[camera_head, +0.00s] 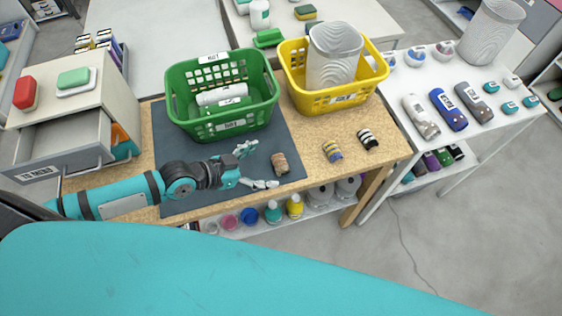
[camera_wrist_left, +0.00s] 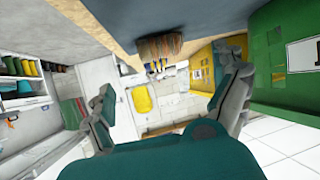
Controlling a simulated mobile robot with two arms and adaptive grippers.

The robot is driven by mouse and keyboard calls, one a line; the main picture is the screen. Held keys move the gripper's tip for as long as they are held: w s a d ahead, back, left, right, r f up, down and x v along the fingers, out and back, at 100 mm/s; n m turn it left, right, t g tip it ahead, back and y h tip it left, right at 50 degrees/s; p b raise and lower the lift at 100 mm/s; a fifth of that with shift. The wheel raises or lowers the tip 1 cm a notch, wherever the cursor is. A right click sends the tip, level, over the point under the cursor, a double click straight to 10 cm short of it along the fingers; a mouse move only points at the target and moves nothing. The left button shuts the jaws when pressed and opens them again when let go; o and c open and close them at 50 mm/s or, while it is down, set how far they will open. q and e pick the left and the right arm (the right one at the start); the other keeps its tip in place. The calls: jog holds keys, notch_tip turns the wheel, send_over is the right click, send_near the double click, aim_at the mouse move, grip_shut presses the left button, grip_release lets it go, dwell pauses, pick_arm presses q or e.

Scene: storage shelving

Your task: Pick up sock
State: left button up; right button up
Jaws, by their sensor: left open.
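A brown rolled sock (camera_head: 279,163) lies on the dark mat near the front edge of the wooden table. It also shows in the left wrist view (camera_wrist_left: 160,46), just beyond the fingers. My left gripper (camera_head: 256,167) is open and empty, to the left of the brown sock, with its fingertips close to it; I cannot tell whether they touch. A yellow and blue striped roll (camera_head: 333,150) and a black and white striped roll (camera_head: 367,140), both sock-like, lie on bare wood to the right. My right gripper is not in view.
A green basket (camera_head: 222,128) with white and green items stands behind my gripper. A yellow basket (camera_head: 332,98) holding a white patterned bin (camera_head: 335,55) stands to its right. A drawer unit (camera_head: 62,147) is at left. The shelf below holds several bottles and jars.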

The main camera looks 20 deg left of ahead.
aim_at(279, 162)
pick_arm(q)
jog(key=shift+w+d+f, duration=0.15)
jog(key=shift+w+d, duration=0.1)
jog(key=shift+d, duration=0.05)
jog(key=shift+w+d+f, duration=0.1)
jog(key=shift+f, duration=0.05)
jog(key=x, duration=0.4)
jog(key=shift+w+f+p, duration=0.2)
jog(key=shift+w+p, duration=0.1)
jog(key=shift+p, duration=0.05)
jog(key=shift+w+f, duration=0.2)
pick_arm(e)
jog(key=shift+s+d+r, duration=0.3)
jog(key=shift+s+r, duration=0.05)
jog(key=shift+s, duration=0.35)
pick_arm(q)
jog(key=shift+s, duration=0.1)
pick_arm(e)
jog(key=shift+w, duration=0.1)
pick_arm(q)
jog(key=shift+c, duration=1.2)
jog(key=c, duration=0.8)
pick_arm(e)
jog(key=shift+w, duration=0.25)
